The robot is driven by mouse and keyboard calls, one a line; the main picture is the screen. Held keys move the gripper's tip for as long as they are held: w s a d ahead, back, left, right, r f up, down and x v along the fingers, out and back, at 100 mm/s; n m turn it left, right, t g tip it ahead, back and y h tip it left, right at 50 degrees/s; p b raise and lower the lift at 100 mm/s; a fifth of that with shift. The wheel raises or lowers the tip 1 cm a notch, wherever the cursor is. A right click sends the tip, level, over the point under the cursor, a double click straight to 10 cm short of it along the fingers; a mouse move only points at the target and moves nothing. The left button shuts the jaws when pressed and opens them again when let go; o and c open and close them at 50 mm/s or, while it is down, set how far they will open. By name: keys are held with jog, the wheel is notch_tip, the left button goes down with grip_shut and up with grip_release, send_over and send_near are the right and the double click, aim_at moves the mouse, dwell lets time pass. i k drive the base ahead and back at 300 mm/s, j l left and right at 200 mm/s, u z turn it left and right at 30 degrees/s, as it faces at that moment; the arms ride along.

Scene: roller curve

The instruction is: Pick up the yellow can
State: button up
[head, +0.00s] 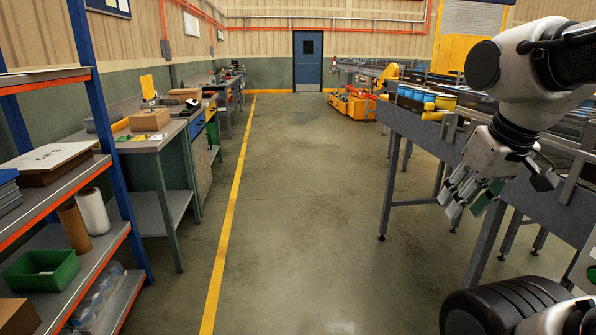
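A yellow can (446,101) stands on the roller conveyor (415,126) at the right, at the near end of a row of small cans. Smaller yellow shapes (432,115) show beside it at the conveyor's edge; I cannot tell exactly what they are. My gripper (463,207) hangs at the right of the head view, pointing down and to the left. It is nearer to me than the can and appears lower in the picture. Its fingers look apart, with nothing visible between them.
Several blue cans (411,93) stand just beyond the yellow one. An orange cart (352,104) is farther back. A shelf (75,200) and a workbench (150,142) line the left side. The floor (300,210) between them and the conveyor is clear.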

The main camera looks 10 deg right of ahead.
aim_at(446, 102)
jog(key=i+u, duration=0.1)
jog(key=i, duration=0.6)
jog(key=i+l+u, duration=0.1)
jog(key=i, duration=0.6)
jog(key=i+l+u, duration=0.1)
jog(key=i, duration=0.6)
jog(key=i+z, duration=0.2)
jog(key=z, duration=0.3)
jog(key=i+j+z, duration=0.1)
jog(key=z, duration=0.35)
jog(key=i+j+z, duration=0.15)
jog(key=z, duration=0.35)
jog(key=i+j, duration=0.05)
jog(key=i, duration=0.05)
